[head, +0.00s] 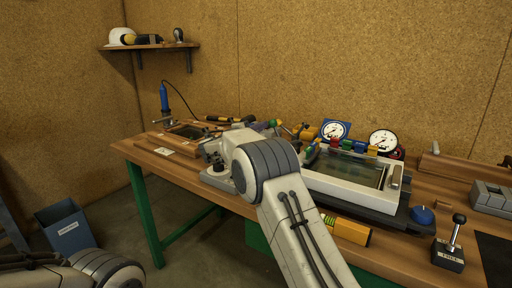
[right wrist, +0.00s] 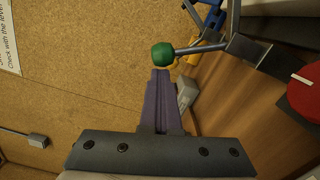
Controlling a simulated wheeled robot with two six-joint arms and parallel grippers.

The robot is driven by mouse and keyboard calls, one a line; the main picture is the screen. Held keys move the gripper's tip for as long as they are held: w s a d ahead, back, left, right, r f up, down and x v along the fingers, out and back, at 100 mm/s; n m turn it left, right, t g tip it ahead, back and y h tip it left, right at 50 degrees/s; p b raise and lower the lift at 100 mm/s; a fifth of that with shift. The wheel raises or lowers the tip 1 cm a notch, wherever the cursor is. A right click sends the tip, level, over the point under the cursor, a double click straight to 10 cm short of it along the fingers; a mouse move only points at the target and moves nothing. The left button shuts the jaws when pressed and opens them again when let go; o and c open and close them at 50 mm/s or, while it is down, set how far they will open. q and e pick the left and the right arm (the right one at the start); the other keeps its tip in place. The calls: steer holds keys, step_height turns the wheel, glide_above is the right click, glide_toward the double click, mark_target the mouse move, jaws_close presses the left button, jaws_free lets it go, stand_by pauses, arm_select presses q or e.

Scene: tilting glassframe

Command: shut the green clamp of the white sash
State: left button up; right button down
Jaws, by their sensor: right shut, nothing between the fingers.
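The white sash (head: 342,187) lies on a dark base on the bench, with coloured clamps along its far edge. The green clamp shows in the right wrist view as a green ball knob (right wrist: 163,54) on a grey lever (right wrist: 203,47) that runs right to a grey bracket. The knob also shows in the head view (head: 275,123). My right gripper (right wrist: 160,72) has its purple fingers together and empty, with the tips right at the knob; I cannot tell whether they touch. My forearm hides part of the bench in the head view. My left gripper is out of view.
Two dial gauges (head: 383,140) stand behind the sash. A blue knob (head: 422,215) and a black-knobbed lever block (head: 449,252) are at the right. A yellow level (head: 346,230) lies in front. A wooden tray (head: 180,140) is on the left.

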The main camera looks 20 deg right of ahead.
mark_target(272, 121)
steer(key=m+b, duration=0.1)
steer(key=b, duration=0.1)
steer(key=s+d+r+m+b, duration=0.1)
steer(key=m+b, duration=0.1)
steer(key=b, duration=0.1)
steer(key=s+d+m+b, duration=0.1)
steer(key=b, duration=0.1)
steer(key=shift+s+r+m+b, duration=0.25)
steer(key=shift+r+m+b, duration=0.05)
steer(key=shift+s+d+r+m+b, duration=0.25)
steer(key=shift+s+r+m+b, duration=0.15)
steer(key=shift+m+b, duration=0.35)
